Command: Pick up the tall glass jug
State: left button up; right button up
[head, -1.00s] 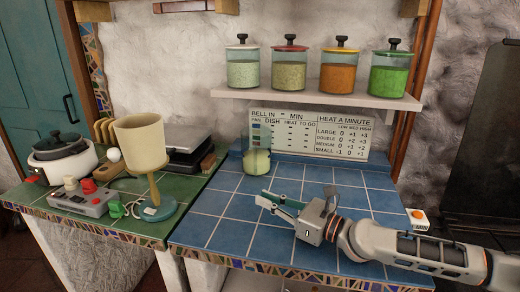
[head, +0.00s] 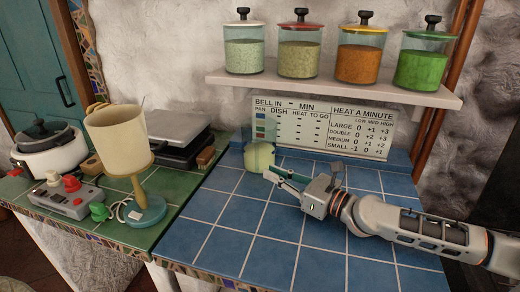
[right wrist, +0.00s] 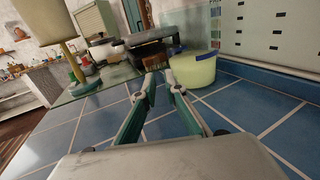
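The tall glass jug (head: 259,156) stands upright on the blue tiled counter near the back wall. Its lower part is pale yellow-green, and its clear upper part is hard to make out against the printed board. My right gripper (head: 271,174) lies low over the counter with its fingertips just in front and to the right of the jug. Its two fingers are apart with nothing between them. In the right wrist view the jug (right wrist: 193,70) is just beyond and to the right of the fingertips (right wrist: 160,77). My left gripper is not in view.
A cream goblet-shaped lamp (head: 118,128), a control box (head: 66,197) and a dark flat appliance (head: 172,145) stand on the green counter at left. A shelf (head: 335,89) with several lidded jars hangs above. Blue tiles in front are clear.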

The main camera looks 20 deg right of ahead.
aim_at(257, 143)
jog(key=shift+x, duration=0.8)
jog(key=x, duration=0.4)
jog(key=shift+w+a+r+p, duration=0.1)
jog(key=shift+w+a+p, duration=0.2)
jog(key=shift+p, duration=0.1)
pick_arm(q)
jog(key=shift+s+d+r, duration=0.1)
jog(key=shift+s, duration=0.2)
pick_arm(e)
jog(key=shift+s, duration=0.1)
